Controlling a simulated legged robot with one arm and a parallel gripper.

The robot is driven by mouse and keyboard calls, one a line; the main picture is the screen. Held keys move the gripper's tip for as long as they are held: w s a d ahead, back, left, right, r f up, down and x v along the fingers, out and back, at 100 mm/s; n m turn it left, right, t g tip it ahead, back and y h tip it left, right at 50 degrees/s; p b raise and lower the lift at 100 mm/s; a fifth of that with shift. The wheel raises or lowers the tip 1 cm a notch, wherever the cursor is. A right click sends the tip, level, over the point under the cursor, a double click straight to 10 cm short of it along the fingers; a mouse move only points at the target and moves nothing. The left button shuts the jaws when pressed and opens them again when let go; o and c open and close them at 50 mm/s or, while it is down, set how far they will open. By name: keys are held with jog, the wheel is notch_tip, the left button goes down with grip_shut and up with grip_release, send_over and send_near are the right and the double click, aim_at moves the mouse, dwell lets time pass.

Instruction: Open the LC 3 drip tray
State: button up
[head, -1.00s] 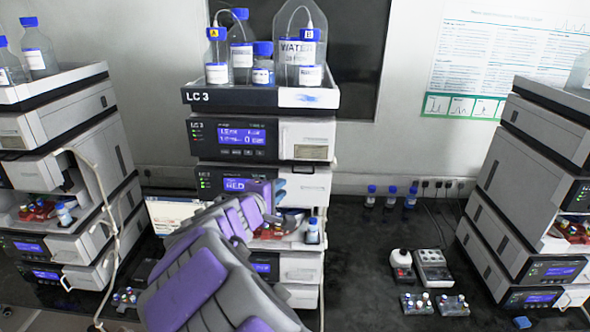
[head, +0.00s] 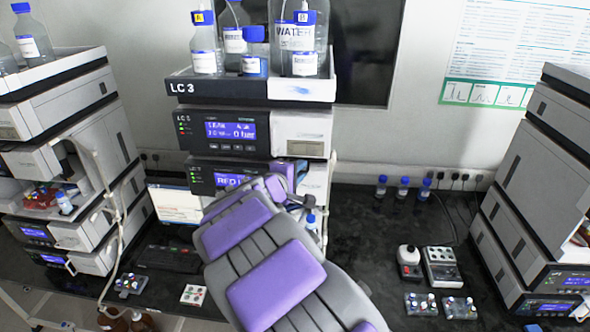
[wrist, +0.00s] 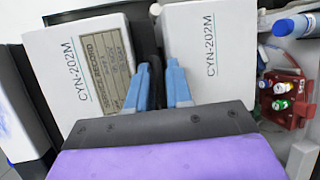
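The LC 3 stack (head: 235,88) stands upright in the middle of the head view, with bottles on its top tray. My gripper (wrist: 158,64) has two blue fingers set apart with a dark gap between them. In the wrist view, the fingers lie in front of the dark seam between two white CYN-202M panels (wrist: 80,70) (wrist: 209,55). I cannot make out the drip tray; my arm hides the lower stack.
Vials in a red rack (wrist: 283,95) sit beside the panels in the wrist view. Other stacks stand left (head: 60,160) and right (head: 540,160).

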jog(key=shift+d, duration=0.8)
jog(key=shift+c, duration=0.3)
jog(key=shift+s+a+f, duration=0.1)
jog(key=shift+a, duration=0.4)
grip_shut()
jog(key=shift+s+a+f, duration=0.1)
jog(key=shift+a, duration=0.7)
jog(key=shift+d, duration=0.1)
